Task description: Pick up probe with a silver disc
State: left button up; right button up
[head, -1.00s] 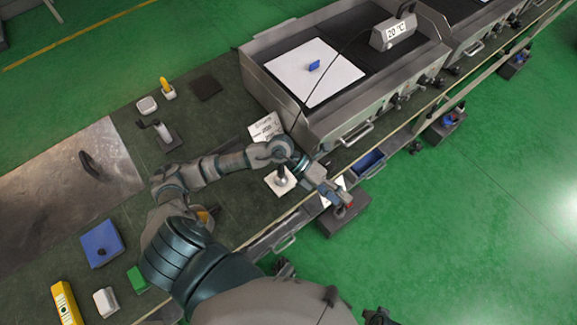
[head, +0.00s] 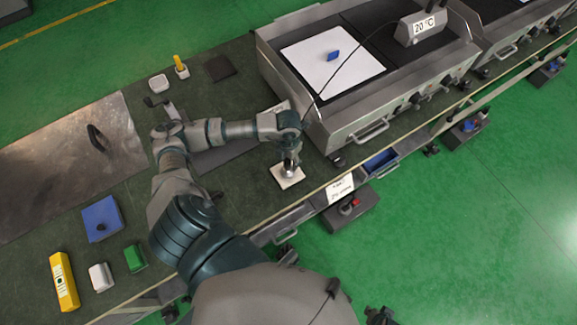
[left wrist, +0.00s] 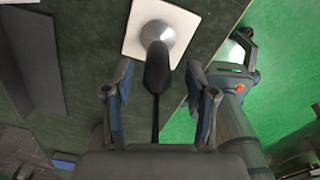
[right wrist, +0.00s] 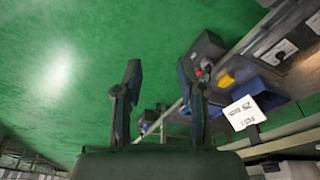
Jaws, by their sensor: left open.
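The probe stands upright on a white square plate (head: 288,177) on the dark green counter, below the griddle in the head view. In the left wrist view its silver disc (left wrist: 158,36) rests on the white plate and its dark handle (left wrist: 158,68) points up toward the camera. My left gripper (head: 290,160) is over the probe. In the left wrist view its two fingers (left wrist: 160,80) are spread on either side of the handle, with a gap on each side. My right gripper (right wrist: 158,75) is open and empty above the green floor.
A griddle (head: 350,120) with a white sheet and a blue block stands at upper right; a cable runs from its 20 °C display (head: 422,27). Blue (head: 101,219), green (head: 135,258), white (head: 101,277) and yellow (head: 64,281) items lie at lower left. The counter's front edge is close by.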

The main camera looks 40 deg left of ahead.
aim_at(288, 166)
pick_arm(q)
notch_tip(288, 166, down, 6)
jog(key=shift+w+a+f+b, duration=0.1)
jog(key=shift+a+b, duration=0.05)
jog(key=shift+b, duration=0.35)
grip_shut()
pick_arm(e)
jog(key=v, duration=0.3)
jog(key=shift+d+r, duration=0.1)
jog(key=shift+r, duration=0.2)
